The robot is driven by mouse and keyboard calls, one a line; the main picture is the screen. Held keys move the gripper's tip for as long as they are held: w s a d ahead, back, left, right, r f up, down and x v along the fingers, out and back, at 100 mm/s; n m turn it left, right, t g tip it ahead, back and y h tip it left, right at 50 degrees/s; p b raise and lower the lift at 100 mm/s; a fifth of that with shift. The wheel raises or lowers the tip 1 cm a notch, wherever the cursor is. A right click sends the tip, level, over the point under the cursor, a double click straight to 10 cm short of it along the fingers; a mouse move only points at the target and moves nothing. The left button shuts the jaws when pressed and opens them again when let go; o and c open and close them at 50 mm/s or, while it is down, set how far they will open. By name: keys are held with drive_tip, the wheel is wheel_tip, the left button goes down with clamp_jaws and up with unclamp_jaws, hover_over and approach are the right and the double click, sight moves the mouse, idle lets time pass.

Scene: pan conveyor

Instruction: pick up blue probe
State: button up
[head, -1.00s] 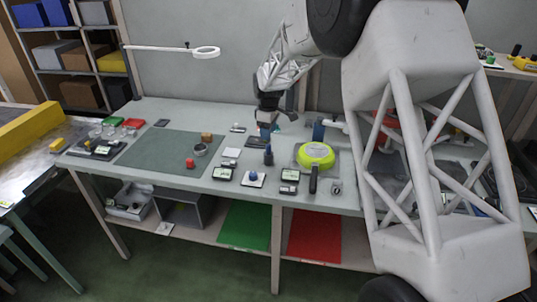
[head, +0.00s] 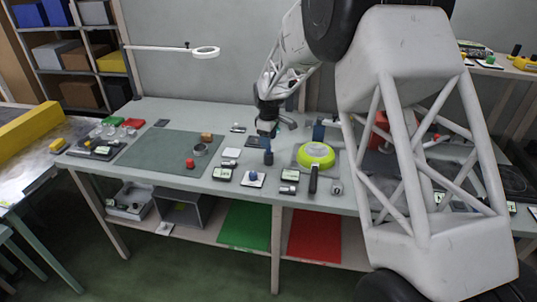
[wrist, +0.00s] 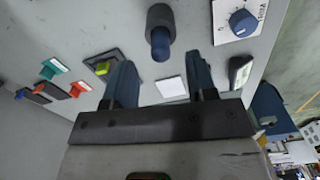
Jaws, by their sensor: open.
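The blue probe (head: 268,157) stands upright on the bench, left of the yellow-green round device. In the wrist view a dark holder with a blue rounded end (wrist: 160,45), which looks like the probe, lies just beyond the fingertips, near the middle between them. My gripper (wrist: 162,63) is open, with its two blue fingers apart and nothing held between them. In the head view my gripper (head: 268,131) hangs above and behind the probe, apart from it. Its fingers are hard to make out there.
A white square pad (wrist: 171,87) shows between the fingers. A white plate with a blue knob (wrist: 242,22) and a small meter (wrist: 239,72) are close by. The yellow-green round device (head: 315,154) and a blue block (head: 318,131) stand right.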

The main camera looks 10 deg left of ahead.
drive_tip(key=shift+f, duration=2.2)
clamp_jaws()
drive_tip(key=shift+r, duration=0.1)
drive_tip(key=shift+r, duration=4.95)
drive_tip(key=shift+w+a+f, duration=0.1)
drive_tip(key=w+a+f, duration=0.2)
drive_tip(key=w+a, duration=0.6)
drive_tip(key=w, duration=0.4)
drive_tip(key=shift+w+a, duration=0.25)
drive_tip(key=shift+w, duration=0.1)
drive_tip(key=shift+f, duration=0.1)
